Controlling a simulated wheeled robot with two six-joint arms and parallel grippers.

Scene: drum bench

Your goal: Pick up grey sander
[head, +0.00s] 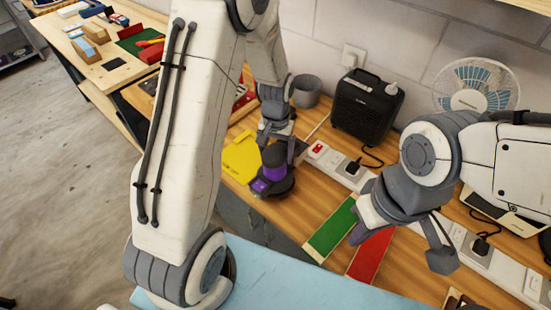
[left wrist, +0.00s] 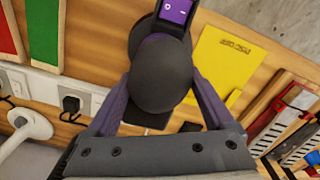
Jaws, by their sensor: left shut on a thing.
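The grey sander (head: 273,172), with a dark rounded top and purple parts, is on the wooden bench beside a yellow sheet. My left gripper (head: 279,143) is above it from behind and shut on it. In the left wrist view the sander's dark round head (left wrist: 161,75) sits between the two purple-grey fingers, one at each side. I cannot tell whether the sander is lifted off the bench. My right gripper (head: 402,246) is open and empty over the red and green strips at the right.
A yellow sheet (head: 241,158) lies left of the sander. A power strip (head: 340,168) with plugs runs behind. A black heater-like box (head: 367,105), a grey pot (head: 307,91) and a fan (head: 476,86) stand along the wall. A green strip (head: 331,230) and red strip (head: 370,257) lie in front.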

